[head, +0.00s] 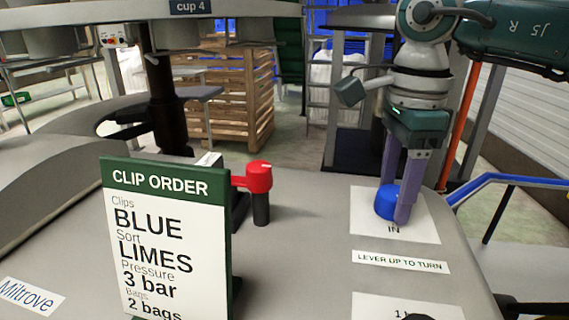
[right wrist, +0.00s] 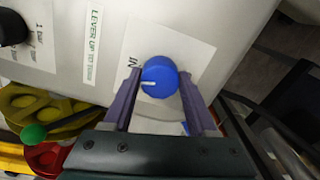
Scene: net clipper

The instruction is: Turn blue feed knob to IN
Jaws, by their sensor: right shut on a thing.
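The blue feed knob (head: 386,203) sits on a white label (head: 420,222) marked IN at the right of the grey console. My right gripper (head: 395,207) reaches down from above and is shut on the blue knob. In the right wrist view the knob (right wrist: 160,75) is between my two purple fingers. A white mark on its face points left, close to the printed IN; other words on the label are covered. My left gripper is not in view.
A red lever handle (head: 258,177) stands on a black post left of the knob. A green and white clip order sign (head: 165,240) stands at front left. A "LEVER UP TO TURN" strip (head: 400,262) lies in front of the knob. A blue rail (head: 500,179) runs at the right.

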